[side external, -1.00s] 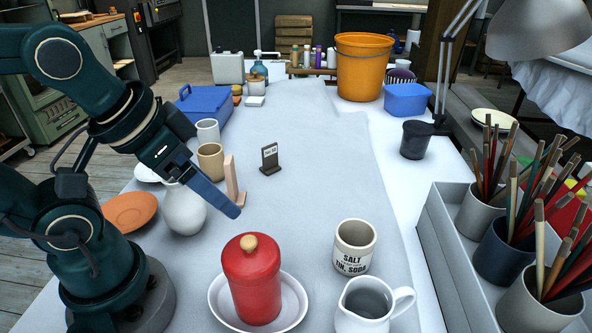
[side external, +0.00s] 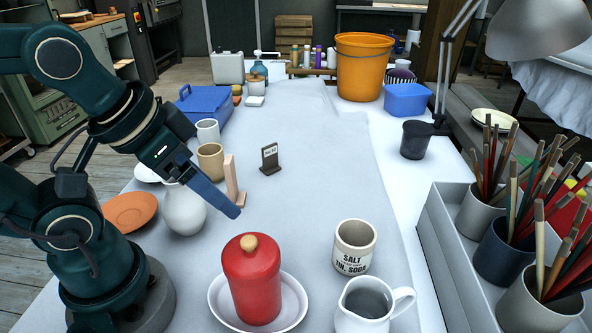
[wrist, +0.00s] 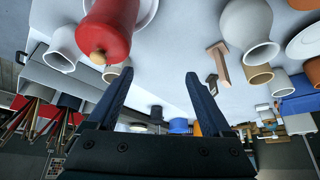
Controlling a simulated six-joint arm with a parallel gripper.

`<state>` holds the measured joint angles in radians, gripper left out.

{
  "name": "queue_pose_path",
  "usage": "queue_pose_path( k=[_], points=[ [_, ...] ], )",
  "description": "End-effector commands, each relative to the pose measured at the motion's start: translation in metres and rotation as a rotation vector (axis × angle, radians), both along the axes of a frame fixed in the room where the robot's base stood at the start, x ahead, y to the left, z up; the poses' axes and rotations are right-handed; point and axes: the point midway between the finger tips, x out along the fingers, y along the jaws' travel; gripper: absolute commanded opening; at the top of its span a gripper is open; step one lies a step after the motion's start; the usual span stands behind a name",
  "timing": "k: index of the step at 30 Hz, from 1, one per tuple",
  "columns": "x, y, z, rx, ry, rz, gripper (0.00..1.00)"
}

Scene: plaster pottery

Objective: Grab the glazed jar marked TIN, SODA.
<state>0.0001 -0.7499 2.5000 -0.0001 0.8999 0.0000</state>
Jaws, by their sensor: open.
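The cream glazed jar (side external: 353,250) with black lettering "SALT" and "TIN, SODA" stands upright on the grey table cover, right of centre in the side view. My gripper (side external: 234,208) is well to its left, raised and apart from it. In the wrist view my gripper (wrist: 158,76) is open, with nothing between its fingers. That view is upside down. It shows a pale vessel (wrist: 62,50) and another one partly behind the red jar; I cannot tell which is the marked jar, as no lettering shows.
A red lidded jar (side external: 252,285) on a white plate (side external: 296,302) stands between my gripper and the cream jar. A white pitcher (side external: 362,318) stands close in front of the cream jar. A round white vase (side external: 183,210) is at left. A brush tray (side external: 436,222) borders the right.

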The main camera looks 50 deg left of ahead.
Motion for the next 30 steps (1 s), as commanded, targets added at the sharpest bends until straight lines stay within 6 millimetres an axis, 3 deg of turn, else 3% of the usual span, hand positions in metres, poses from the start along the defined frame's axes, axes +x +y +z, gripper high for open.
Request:
queue_pose_path(
  k=[8, 9, 10, 19, 30],
  points=[
    [0.0, 0.0, 0.0, 0.0, 0.0, 0.0, 0.84],
    [0.0, 0.0, 0.0, 0.0, 0.0, 0.0, 0.96],
    [0.0, 0.0, 0.0, 0.0, 0.0, 0.0, 1.0],
    [0.001, 0.0, 0.003, 0.0, -0.002, 0.0, 1.0],
    [0.001, 0.0, 0.053, 0.0, -0.004, 0.0, 1.0]
  ],
)
